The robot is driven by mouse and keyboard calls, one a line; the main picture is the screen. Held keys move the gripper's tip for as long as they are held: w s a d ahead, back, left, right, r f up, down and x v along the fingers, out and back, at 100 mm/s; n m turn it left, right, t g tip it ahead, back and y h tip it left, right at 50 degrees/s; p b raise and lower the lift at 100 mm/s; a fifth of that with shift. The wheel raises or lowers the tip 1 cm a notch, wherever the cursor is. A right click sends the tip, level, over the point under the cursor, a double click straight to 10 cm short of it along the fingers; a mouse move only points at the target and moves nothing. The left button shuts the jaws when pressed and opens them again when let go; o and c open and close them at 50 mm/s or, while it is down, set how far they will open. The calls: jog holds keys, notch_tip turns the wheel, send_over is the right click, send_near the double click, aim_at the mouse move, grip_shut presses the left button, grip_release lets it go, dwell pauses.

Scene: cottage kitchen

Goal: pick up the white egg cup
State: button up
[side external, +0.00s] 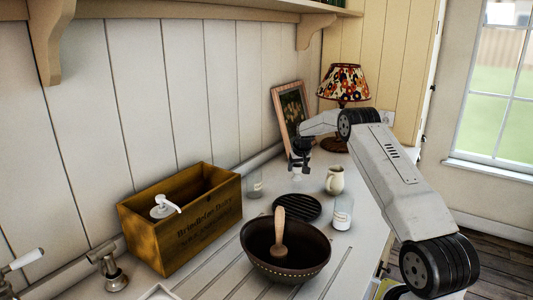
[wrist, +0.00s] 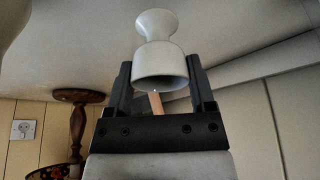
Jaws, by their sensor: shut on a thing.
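The white egg cup (wrist: 158,58) is between my gripper's two dark fingers in the wrist view, its flared foot and wider bowl both showing. The wrist picture is upside down, as the lamp in it shows, so the cup is upright. My gripper (side external: 299,164) is shut on it. In the side view the egg cup (side external: 297,177) is small and pale just below my fingers, at the far part of the counter. I cannot tell whether its foot touches the counter.
A cream jug (side external: 335,181) stands right of my gripper. A black round trivet (side external: 297,207), a jar (side external: 343,214) and a dark bowl (side external: 263,262) with a wooden utensil are nearer. A wooden crate (side external: 205,229) stands left. A picture frame (side external: 290,112) and lamp (side external: 344,84) are behind.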

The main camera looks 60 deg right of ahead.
jog(key=s+a+r, duration=0.8)
jog(key=s+r, duration=0.1)
jog(key=s, duration=0.1)
jog(key=shift+s, duration=0.25)
jog(key=shift+a+r, duration=0.1)
dwell(1.3)
